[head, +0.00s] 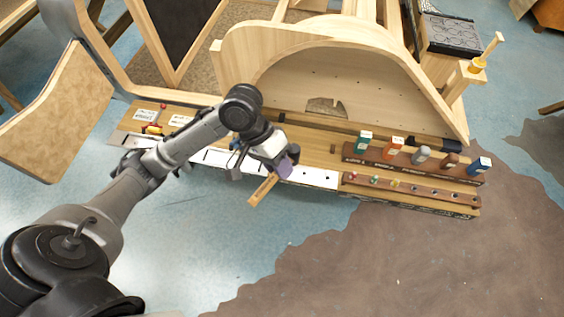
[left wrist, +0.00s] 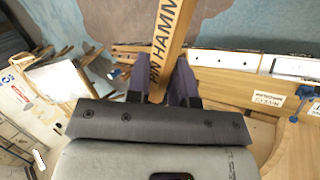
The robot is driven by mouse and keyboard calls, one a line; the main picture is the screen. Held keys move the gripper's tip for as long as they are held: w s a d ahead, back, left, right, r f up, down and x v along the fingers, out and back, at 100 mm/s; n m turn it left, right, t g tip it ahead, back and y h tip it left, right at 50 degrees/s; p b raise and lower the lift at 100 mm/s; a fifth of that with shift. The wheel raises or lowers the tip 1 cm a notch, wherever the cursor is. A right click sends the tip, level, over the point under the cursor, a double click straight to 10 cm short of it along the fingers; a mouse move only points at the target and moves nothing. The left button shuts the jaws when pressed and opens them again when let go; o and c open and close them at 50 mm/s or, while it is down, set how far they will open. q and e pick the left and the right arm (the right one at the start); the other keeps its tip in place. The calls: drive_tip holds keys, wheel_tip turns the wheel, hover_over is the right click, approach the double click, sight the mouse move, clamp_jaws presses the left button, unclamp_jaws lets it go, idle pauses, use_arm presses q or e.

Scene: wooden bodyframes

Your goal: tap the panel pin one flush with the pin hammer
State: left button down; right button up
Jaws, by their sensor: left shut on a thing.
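The pin hammer (head: 262,190) is a pale wooden handle that sticks out below my left gripper (head: 285,165) toward the lower left in the head view. My left gripper is shut on the handle, over the front edge of the bench. In the left wrist view the handle (left wrist: 170,35), with dark lettering, runs up between the two purple-grey fingers (left wrist: 158,85). The hammer's head is not clearly visible. I cannot make out panel pin one for certain. My right gripper is not in view.
The long wooden bench (head: 318,152) has a white front strip (head: 310,178). A dark rack (head: 400,167) with several coloured-top items and a brown strip (head: 425,192) with small coloured pegs are at its right. A curved wooden frame (head: 300,45) rises behind. The floor in front is clear.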

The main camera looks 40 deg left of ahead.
use_arm(q)
drive_tip(key=w+a+f+n+t+b, duration=0.1)
drive_tip(key=w+a+f+n+b, duration=0.15)
drive_tip(key=f+b, duration=0.75)
drive_tip(key=w+a+f+n+t+b, duration=0.1)
drive_tip(key=w+a+f+b, duration=0.2)
drive_tip(key=f, duration=1.3)
drive_tip(key=w+a+f+n+t+b, duration=0.1)
drive_tip(key=w+a+f+n+b, duration=0.1)
drive_tip(key=w+a+f, duration=0.5)
drive_tip(key=shift+w+f, duration=0.2)
drive_tip(key=shift+f, duration=1.1)
